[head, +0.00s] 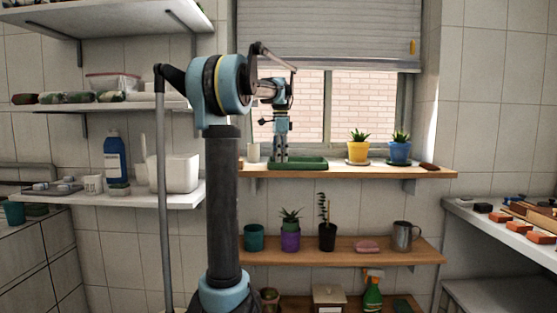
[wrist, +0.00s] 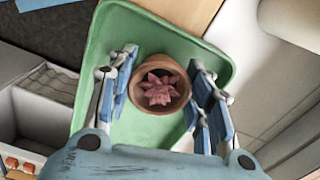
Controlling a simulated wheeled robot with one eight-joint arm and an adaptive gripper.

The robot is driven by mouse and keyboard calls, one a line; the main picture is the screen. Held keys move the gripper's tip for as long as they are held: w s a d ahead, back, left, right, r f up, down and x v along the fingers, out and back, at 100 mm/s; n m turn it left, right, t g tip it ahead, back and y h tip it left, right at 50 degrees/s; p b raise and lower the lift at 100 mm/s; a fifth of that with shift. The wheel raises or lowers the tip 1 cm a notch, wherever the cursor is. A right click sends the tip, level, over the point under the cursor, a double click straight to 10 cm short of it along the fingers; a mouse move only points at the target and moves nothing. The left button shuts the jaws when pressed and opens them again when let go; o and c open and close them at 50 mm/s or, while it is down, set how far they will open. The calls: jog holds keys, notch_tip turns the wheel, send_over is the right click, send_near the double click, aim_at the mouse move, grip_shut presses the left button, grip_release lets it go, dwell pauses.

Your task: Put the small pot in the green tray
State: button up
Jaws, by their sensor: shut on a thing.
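The small pot (wrist: 158,86) is terracotta and holds a pink succulent. In the wrist view it sits between the fingers of my gripper (wrist: 161,76), which is shut on it from both sides. The green tray (wrist: 104,48) lies beneath the pot and shows around it. In the head view the tray (head: 312,162) is on the upper wooden shelf under the window, and my gripper (head: 281,155) points down at its left part. The pot is not clearly visible there. I cannot tell whether its base touches the tray.
A white cup (head: 253,152) stands just left of the tray. A yellow pot (head: 358,152) and a blue pot (head: 399,152) with plants stand to the right on the same shelf (head: 434,171). The lower shelf (head: 345,246) holds several pots and a metal mug.

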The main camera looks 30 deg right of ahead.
jog(key=shift+f, duration=0.45)
jog(key=shift+f, duration=0.1)
jog(key=o, duration=1.1)
notch_tip(320, 180, up, 12)
jog(key=shift+r, duration=0.15)
